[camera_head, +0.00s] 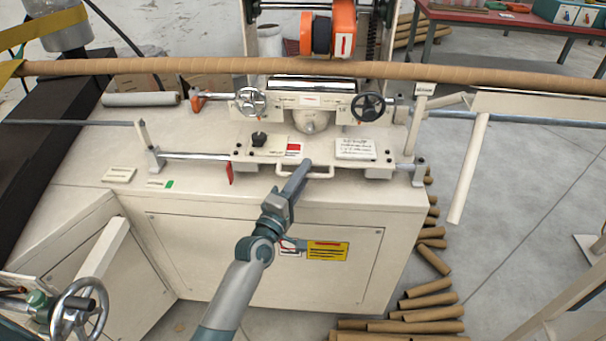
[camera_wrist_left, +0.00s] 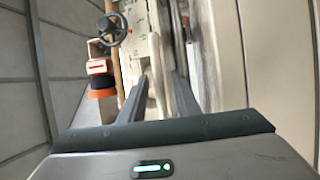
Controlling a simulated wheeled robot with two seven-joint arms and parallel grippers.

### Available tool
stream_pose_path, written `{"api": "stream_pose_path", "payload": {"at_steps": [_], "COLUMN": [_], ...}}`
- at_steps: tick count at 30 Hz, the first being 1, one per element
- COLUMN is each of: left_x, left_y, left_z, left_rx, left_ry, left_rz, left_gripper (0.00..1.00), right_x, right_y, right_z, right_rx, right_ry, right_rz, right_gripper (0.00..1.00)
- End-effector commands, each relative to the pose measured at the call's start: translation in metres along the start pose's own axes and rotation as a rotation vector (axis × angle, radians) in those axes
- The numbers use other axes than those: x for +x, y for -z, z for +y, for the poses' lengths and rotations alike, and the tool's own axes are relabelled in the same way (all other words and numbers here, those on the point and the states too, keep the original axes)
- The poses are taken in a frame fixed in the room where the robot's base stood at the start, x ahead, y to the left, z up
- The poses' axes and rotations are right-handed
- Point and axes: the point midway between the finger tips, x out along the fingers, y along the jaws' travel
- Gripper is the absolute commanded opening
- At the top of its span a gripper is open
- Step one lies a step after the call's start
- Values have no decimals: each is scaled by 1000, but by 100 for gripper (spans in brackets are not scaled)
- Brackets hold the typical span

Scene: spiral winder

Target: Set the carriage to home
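The carriage (camera_head: 262,158) is a cream block with a black knob, small labels and a front handle (camera_head: 318,175). It sits on a horizontal rail (camera_head: 195,156) on top of the cream machine cabinet, towards the right end post. My left gripper (camera_head: 302,168) reaches up from below, its tips at the left part of the handle. In the left wrist view its two dark fingers (camera_wrist_left: 159,80) stand apart, with a pale bar between them; whether they touch it I cannot tell. A green mark (camera_head: 169,184) lies on the cabinet top to the left. My right gripper is not in view.
A long brown cardboard tube (camera_head: 200,67) crosses behind the carriage. Two handwheels (camera_head: 251,102) (camera_head: 369,106) stand above it. A red lever (camera_head: 229,173) hangs near the carriage's left end. Posts stand at the rail ends (camera_head: 154,160) (camera_head: 419,172). Loose tubes (camera_head: 432,300) lie on the floor at right.

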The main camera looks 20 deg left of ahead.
Motion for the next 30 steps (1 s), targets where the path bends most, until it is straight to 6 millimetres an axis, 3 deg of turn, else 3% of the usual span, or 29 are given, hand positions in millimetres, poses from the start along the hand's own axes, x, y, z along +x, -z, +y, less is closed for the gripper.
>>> {"api": "stream_pose_path", "payload": {"at_steps": [2,6,14,20,30], "left_x": [0,0,-1,-6,-31], "left_y": [0,0,1,14,73], "left_z": [0,0,0,-1,-2], "left_rx": [0,0,0,5,8], "left_ry": [0,0,1,1,1], "left_rz": [0,0,0,1,4], "left_gripper": [30,0,0,0,0], "right_x": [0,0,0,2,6], "right_y": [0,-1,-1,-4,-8], "right_z": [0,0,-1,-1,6], "right_rx": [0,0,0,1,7], "right_ry": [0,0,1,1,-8], "right_rz": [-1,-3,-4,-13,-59], "right_gripper": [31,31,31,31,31]}}
